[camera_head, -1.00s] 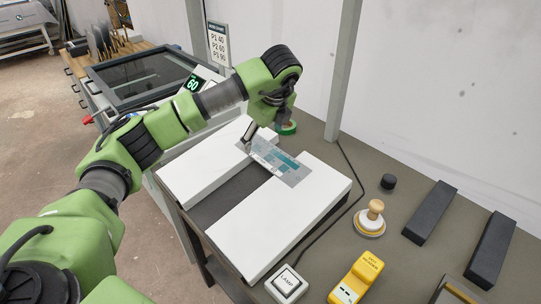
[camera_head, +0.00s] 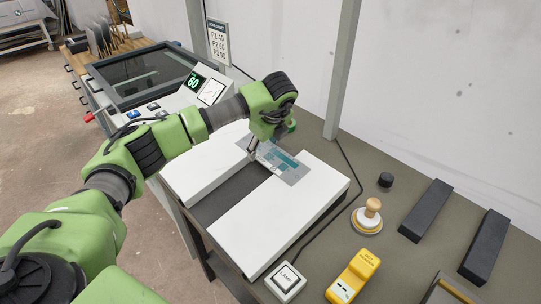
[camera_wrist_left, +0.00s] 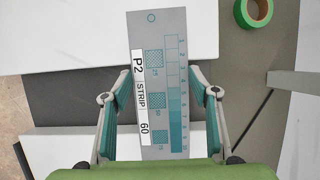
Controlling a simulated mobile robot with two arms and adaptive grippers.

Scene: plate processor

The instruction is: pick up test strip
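The test strip (camera_head: 287,165) is a flat grey and teal plate. It lies across the dark gap between two white slabs. In the left wrist view the strip (camera_wrist_left: 160,25) carries the label "P2 STRIP 60" and a teal scale. My left gripper (camera_head: 253,152) is at the strip's far-left part in the head view. In the left wrist view its two fingers (camera_wrist_left: 161,82) stand apart on either side of the strip, with a narrow gap to each long edge. The strip's lower end runs toward my green gripper body. My right gripper is not in view.
The near white slab (camera_head: 270,225) and far white slab (camera_head: 205,165) flank the gap. Green tape (camera_wrist_left: 253,8) lies near the strip. A lamp switch (camera_head: 286,281), yellow device (camera_head: 354,277), wooden-handled stamp (camera_head: 370,214) and black bars (camera_head: 427,210) stand to the right.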

